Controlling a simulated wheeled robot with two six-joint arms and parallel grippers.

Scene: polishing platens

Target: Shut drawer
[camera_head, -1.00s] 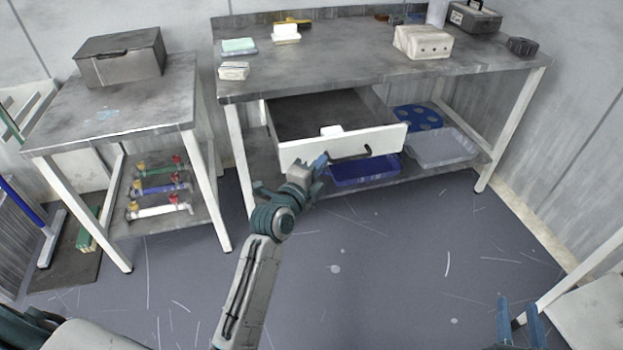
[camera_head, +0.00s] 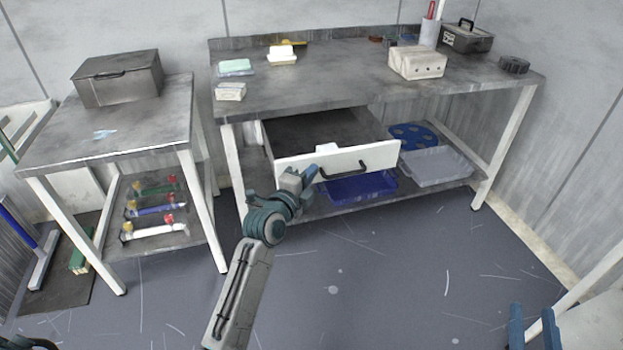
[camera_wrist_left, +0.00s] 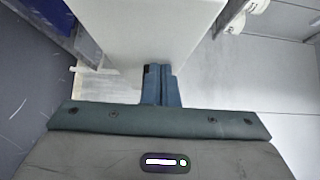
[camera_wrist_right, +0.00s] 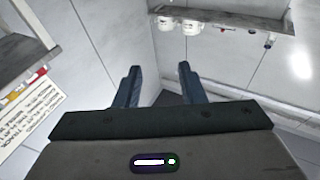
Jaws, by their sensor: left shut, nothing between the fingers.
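The drawer (camera_head: 372,158) with a white front and dark handle (camera_head: 345,172) hangs pulled out under the large workbench. Its dark inside shows from above. My left gripper (camera_head: 311,173) is shut and empty, its fingertips at the drawer front just left of the handle. I cannot tell from the head view whether they touch it. In the left wrist view the closed fingers (camera_wrist_left: 160,84) point at a broad pale panel, probably the drawer front (camera_wrist_left: 150,30). My right gripper (camera_head: 531,328) is open and empty at the lower right, well away from the drawer.
The workbench (camera_head: 300,85) carries boxes and small items on top. Its lower shelf holds a blue tray (camera_head: 350,188), a grey tray (camera_head: 436,168) and a blue perforated disc (camera_head: 412,136). A smaller table (camera_head: 150,130) stands left. Floor in front is clear.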

